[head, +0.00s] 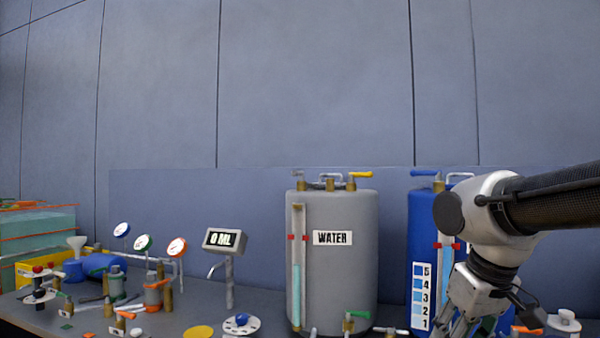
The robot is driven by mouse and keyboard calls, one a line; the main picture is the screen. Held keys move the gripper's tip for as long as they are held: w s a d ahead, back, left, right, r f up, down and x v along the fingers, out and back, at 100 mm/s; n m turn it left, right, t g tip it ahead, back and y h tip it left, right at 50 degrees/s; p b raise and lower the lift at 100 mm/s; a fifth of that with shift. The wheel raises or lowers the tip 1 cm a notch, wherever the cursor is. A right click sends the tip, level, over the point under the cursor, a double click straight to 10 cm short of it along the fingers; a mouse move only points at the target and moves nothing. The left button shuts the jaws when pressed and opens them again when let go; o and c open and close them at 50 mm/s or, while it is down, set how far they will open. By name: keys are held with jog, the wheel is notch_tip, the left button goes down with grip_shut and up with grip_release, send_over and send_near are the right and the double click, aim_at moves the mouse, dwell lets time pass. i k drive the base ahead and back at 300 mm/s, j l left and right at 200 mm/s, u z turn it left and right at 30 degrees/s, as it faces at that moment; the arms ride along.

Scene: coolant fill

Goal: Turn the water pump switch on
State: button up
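The grey tank labelled WATER (345,265) stands upright near the middle of the bench, with a sight tube on its front. A round white disc with a blue knob (241,323) lies left of its foot; I cannot tell whether it is the water pump switch. Another whitish round fitting (564,321) is at the far right edge. My gripper (462,328) hangs at the lower right, in front of the blue tank (421,245). Its fingertips are cut off by the bottom edge, so its opening and anything between the fingers are hidden.
A digital display (225,240) reading 0 ML stands on a post left of the grey tank. Several round gauges (143,242), valves and small pipe fittings crowd the bench's left side. A green-handled valve (356,315) sits at the grey tank's foot. A wall closes off the back.

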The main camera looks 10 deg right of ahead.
aim_at(39, 291)
jog(key=u, duration=1.25)
jog(key=i+j+z, duration=0.25)
jog(key=i+j, duration=1)
jog(key=i, duration=0.45)
jog(key=i+j+z, duration=0.25)
jog(key=i+j, duration=1.35)
